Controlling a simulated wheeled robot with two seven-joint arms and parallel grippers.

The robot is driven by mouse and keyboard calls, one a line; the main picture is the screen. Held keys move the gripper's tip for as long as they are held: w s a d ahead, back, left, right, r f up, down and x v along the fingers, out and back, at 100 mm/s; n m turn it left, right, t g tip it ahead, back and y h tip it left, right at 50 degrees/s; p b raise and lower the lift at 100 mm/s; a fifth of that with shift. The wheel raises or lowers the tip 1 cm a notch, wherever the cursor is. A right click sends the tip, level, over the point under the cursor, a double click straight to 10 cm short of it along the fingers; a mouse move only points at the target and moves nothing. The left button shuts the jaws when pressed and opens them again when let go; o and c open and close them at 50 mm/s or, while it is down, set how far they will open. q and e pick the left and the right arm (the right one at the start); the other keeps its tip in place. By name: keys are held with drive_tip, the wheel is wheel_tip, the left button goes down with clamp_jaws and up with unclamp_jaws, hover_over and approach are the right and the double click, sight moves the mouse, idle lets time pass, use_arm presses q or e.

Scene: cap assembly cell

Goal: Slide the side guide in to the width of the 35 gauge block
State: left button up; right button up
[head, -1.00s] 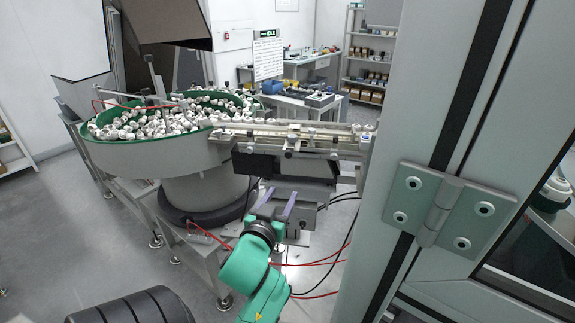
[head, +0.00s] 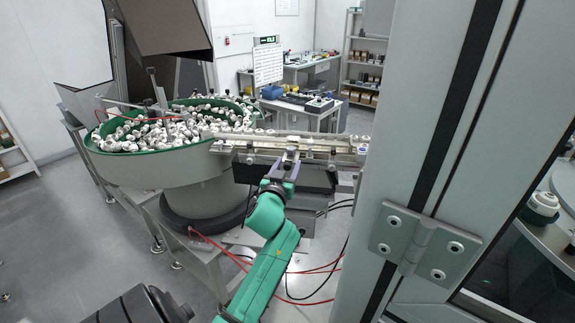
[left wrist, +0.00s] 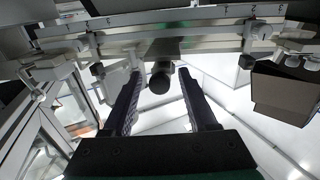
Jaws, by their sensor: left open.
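The side guide is part of the pale metal track (head: 330,147) that leaves the bowl; I cannot separate it clearly in the head view. In the left wrist view, a long metal rail (left wrist: 210,38) with scale marks at both ends crosses the top. A dark round knob (left wrist: 159,80) on a short shaft sticks out below it, toward the camera. My left gripper (head: 287,160) is open at the near side of the track. In the left wrist view its fingers (left wrist: 158,73) stand on either side of the knob, with gaps visible. I cannot make out the 35 gauge block.
A green-rimmed bowl (head: 97,149) full of white caps stands left of the track. A grey door frame with a hinge (head: 418,243) blocks the right side. A dark box-shaped part (left wrist: 285,92) hangs at right in the left wrist view. Red and black cables lie below.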

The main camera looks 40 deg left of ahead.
use_arm(q)
clamp_jaws()
idle(1.4)
